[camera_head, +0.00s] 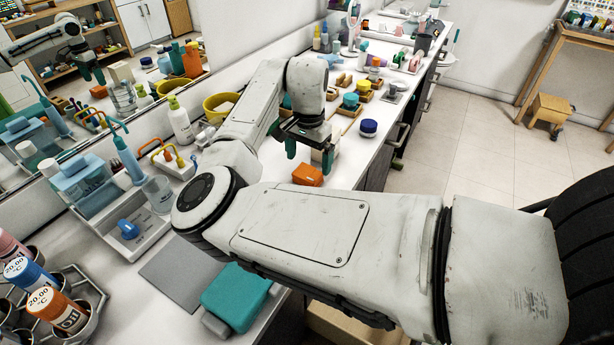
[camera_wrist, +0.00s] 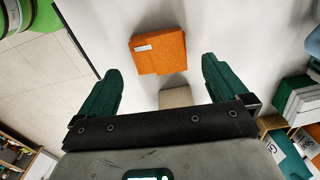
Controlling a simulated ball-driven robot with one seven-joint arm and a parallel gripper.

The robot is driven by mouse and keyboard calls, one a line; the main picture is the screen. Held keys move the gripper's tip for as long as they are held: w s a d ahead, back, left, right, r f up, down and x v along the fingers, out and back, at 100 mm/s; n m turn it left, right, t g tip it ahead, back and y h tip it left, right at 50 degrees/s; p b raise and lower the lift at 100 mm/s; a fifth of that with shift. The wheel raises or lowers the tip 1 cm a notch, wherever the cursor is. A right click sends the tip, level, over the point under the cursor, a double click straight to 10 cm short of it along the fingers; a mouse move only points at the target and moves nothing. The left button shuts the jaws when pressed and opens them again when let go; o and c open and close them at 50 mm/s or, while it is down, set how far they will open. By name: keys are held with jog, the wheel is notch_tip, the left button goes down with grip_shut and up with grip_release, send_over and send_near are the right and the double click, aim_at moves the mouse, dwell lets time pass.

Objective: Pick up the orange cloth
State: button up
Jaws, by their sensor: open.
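The orange cloth (camera_head: 307,175) is a small folded block with a pale label, lying on the white counter near its front edge. In the wrist view the orange cloth (camera_wrist: 160,52) lies ahead of the fingertips, roughly centred between them. My gripper (camera_wrist: 157,80) is open with dark green fingers, and nothing is between them. In the head view my gripper (camera_head: 308,148) is above the counter, just behind and above the cloth. The gap between cloth and fingers is visible in the wrist view.
A beige block (camera_wrist: 176,97) sits close beside the cloth. A blue-lidded jar (camera_head: 368,128) stands to the right. A teal case (camera_head: 236,297) lies nearer. The counter around the cloth is mostly clear.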

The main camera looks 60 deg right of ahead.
aim_at(308, 173)
jog(key=f, duration=0.5)
jog(key=shift+a+p, duration=0.2)
jog(key=shift+p, duration=0.1)
jog(key=shift+c, duration=0.3)
jog(key=shift+r, duration=0.1)
jog(key=c, duration=0.9)
